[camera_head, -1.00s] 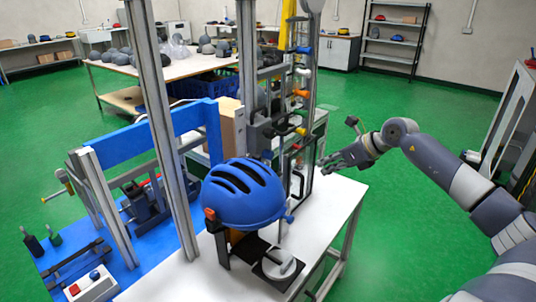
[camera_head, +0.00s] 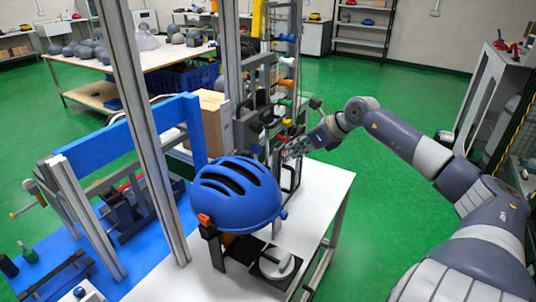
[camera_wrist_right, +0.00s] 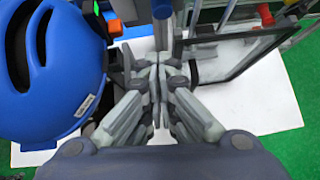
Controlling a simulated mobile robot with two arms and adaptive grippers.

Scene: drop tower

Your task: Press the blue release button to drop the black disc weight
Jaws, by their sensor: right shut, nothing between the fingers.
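My right gripper (camera_head: 296,149) is shut and empty above the white table, just behind and right of the blue helmet (camera_head: 238,193), close to the tower's coloured handles. In the right wrist view its closed fingers (camera_wrist_right: 159,75) point ahead at the tower's metal post, with the helmet (camera_wrist_right: 45,75) to the left. A blue button (camera_head: 80,292) sits on a pale box at the bottom left edge of the head view, partly cut off and far from the gripper. I cannot make out the black disc weight for certain. My left gripper is not in view.
Tall metal posts (camera_head: 150,130) and a blue frame (camera_head: 120,135) stand left of the helmet. A dark plate with a pale round piece (camera_head: 276,263) lies in front of it. The white table top (camera_head: 325,200) is clear at right.

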